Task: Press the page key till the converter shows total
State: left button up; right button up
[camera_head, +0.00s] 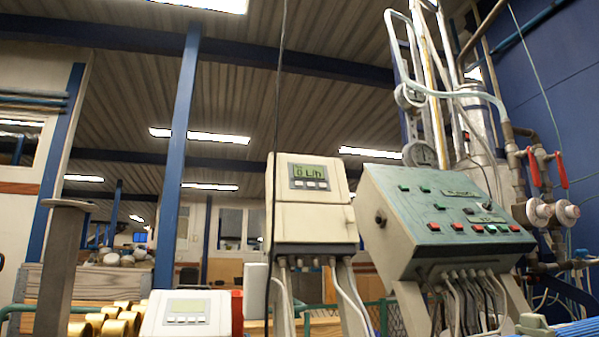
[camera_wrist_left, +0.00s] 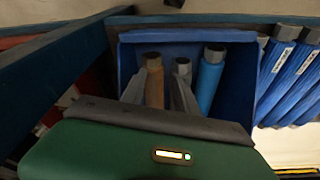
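The converter (camera_head: 313,205) is a cream wall-type box in the middle of the head view. Its small greenish display (camera_head: 309,171) reads "0 L/h", with a smaller line above that is too small to read. A row of keys (camera_head: 311,184) sits under the display; their labels are not legible. No gripper touches the converter or its keys. My left gripper (camera_wrist_left: 160,74) shows in the left wrist view, its two grey fingers apart with nothing visibly held between them. My left gripper is not recognisable in the head view. My right gripper is in neither view.
A green control panel (camera_head: 440,215) stands right of the converter, with pipes and red valve handles (camera_head: 533,167) beyond. A white display unit (camera_head: 187,313) and brass cylinders (camera_head: 118,322) are lower left. A blue bin (camera_wrist_left: 233,92) of tubes lies beyond my left fingers.

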pick_arm(q)
jog(key=shift+c, duration=0.3)
grip_shut()
dwell(1.6)
